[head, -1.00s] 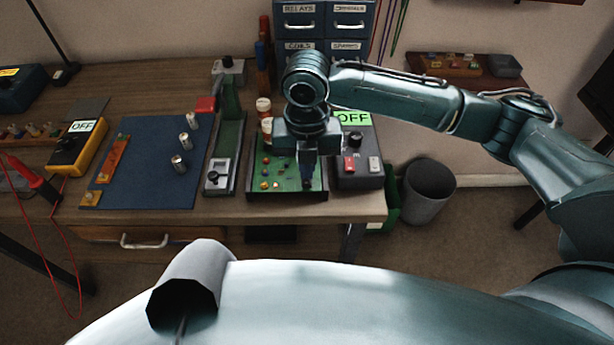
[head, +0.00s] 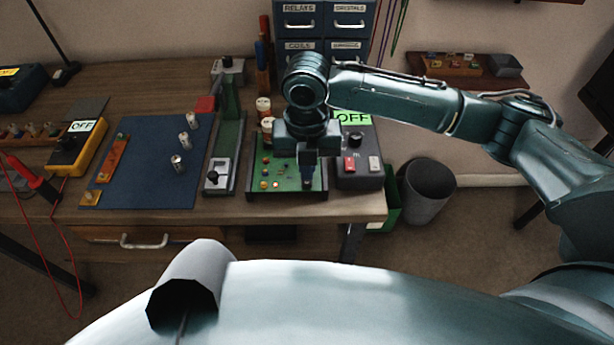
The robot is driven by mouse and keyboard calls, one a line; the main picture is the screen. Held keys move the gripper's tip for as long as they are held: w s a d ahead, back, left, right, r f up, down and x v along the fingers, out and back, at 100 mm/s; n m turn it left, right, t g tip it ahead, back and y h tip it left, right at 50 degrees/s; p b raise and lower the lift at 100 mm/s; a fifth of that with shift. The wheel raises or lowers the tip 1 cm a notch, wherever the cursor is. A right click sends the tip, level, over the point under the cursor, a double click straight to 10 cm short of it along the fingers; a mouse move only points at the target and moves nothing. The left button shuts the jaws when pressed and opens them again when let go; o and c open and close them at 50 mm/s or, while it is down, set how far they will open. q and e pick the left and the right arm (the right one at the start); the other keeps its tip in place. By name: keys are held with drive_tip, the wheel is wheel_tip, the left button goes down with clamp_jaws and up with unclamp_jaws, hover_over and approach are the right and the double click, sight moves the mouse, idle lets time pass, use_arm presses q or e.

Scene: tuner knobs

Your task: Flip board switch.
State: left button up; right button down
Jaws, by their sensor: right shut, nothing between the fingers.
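The green circuit board (head: 266,170) sits in a dark frame near the front edge of the bench. Small coloured parts show on its left half, including a small pale, bright spot with red around it (head: 276,184). My right gripper (head: 308,186) points down over the board's right half, with its fingers shut and empty. The fingertips are at or very near the board's front right part; I cannot tell whether they touch it. The gripper hides that part, and I cannot make out the switch. My left gripper is not in view.
A dark box (head: 346,182) with a green "OFF" display stands close to the right of the board. A green stand with a grey base (head: 217,174) is at its left, then a blue mat (head: 140,170) with small cylinders. Bottles stand behind the board.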

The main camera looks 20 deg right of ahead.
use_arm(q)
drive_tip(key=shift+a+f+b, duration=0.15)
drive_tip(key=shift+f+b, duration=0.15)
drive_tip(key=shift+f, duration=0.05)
use_arm(e)
drive_tip(key=shift+f, duration=0.95)
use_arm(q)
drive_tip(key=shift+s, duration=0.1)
use_arm(e)
drive_tip(key=shift+r+p, duration=0.95)
drive_tip(key=shift+p, duration=0.25)
drive_tip(key=shift+r+p, duration=0.75)
drive_tip(key=shift+p, duration=0.1)
wheel_tip(320, 180, up, 3)
drive_tip(key=p, duration=0.4)
drive_tip(key=shift+r, duration=0.4)
drive_tip(key=shift+f, duration=0.1)
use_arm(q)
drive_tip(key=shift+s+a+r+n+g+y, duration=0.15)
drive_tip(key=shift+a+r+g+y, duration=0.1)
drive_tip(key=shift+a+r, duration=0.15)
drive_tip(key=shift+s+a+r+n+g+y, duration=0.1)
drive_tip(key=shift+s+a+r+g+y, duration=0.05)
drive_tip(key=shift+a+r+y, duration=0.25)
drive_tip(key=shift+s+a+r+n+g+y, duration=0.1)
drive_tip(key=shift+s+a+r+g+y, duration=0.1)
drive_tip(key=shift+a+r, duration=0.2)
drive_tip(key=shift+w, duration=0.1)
